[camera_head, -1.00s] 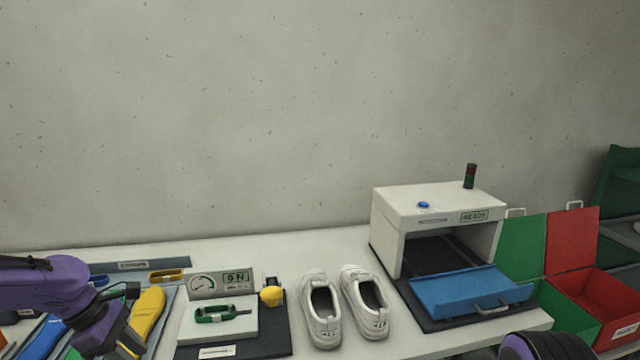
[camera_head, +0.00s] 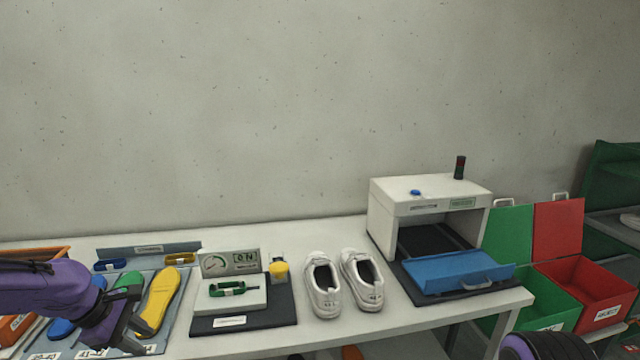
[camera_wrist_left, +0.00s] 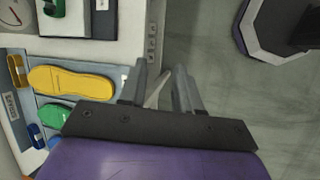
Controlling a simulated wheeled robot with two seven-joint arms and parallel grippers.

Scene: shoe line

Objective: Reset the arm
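My left gripper (camera_head: 124,340) comes in from the left over the front of the insole rack. In the left wrist view its two grey fingers (camera_wrist_left: 160,88) stand apart with nothing held between them, over the table's front edge. The yellow insole (camera_head: 160,300) lies on the rack beside the gripper and also shows in the left wrist view (camera_wrist_left: 72,82). Of my right arm only a dark and purple rounded part (camera_head: 540,346) shows at the bottom right; its gripper is outside the frame.
A pair of white shoes (camera_head: 343,283) stands mid-table, right of the gauge stand (camera_head: 228,264). The white machine (camera_head: 430,190) has a blue flap (camera_head: 455,272) at its front. Green (camera_head: 550,305) and red bins (camera_head: 590,285) stand at the right. Open floor shows before the table.

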